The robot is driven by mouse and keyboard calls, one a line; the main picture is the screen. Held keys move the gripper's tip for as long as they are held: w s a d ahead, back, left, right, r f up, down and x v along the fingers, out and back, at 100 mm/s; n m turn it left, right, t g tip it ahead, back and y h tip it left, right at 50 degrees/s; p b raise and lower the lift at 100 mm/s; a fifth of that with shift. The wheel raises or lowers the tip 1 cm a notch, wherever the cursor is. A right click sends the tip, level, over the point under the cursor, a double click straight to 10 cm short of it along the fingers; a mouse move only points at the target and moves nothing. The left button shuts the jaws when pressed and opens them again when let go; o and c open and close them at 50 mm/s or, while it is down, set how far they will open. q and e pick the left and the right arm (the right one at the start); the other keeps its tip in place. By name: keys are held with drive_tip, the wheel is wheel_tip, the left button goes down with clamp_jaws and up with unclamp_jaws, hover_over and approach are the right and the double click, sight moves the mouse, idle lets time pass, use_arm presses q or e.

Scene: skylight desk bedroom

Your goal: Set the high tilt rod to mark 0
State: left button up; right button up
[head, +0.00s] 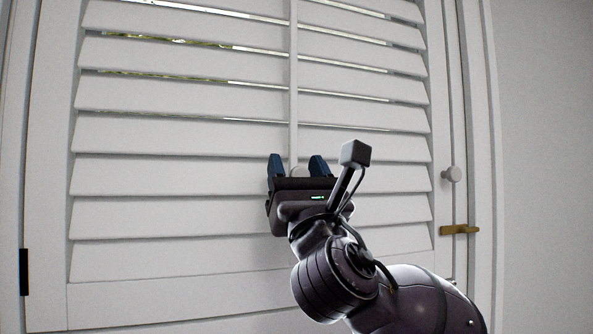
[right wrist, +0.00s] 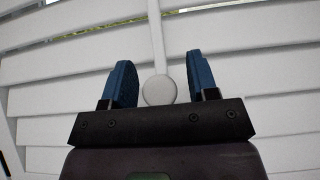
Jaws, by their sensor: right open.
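The white tilt rod (head: 293,90) runs vertically down the middle of the louvred shutter in the head view. It ends in a round white knob (right wrist: 159,90), seen in the right wrist view. My right gripper (head: 297,168) is open, with its blue fingers on either side of the knob. In the right wrist view, gaps show between the knob and both fingers of the gripper (right wrist: 163,85). The slats (head: 170,92) are tilted, with thin slits of light between the upper ones. I see no mark scale. My left gripper is not in view.
The shutter's frame (head: 448,130) has a round white knob (head: 453,173) and a brass latch (head: 460,229) on its right side. A black hinge (head: 23,272) is at the lower left. A plain wall (head: 545,150) lies to the right.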

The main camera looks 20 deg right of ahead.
drive_tip(key=shift+s+f, duration=0.35)
drive_tip(key=shift+f, duration=0.05)
drive_tip(key=b+v, duration=0.1)
drive_tip(key=v, duration=0.5)
drive_tip(key=shift+s+b, duration=0.25)
drive_tip(key=shift+b, duration=0.1)
drive_tip(key=shift+f, duration=0.2)
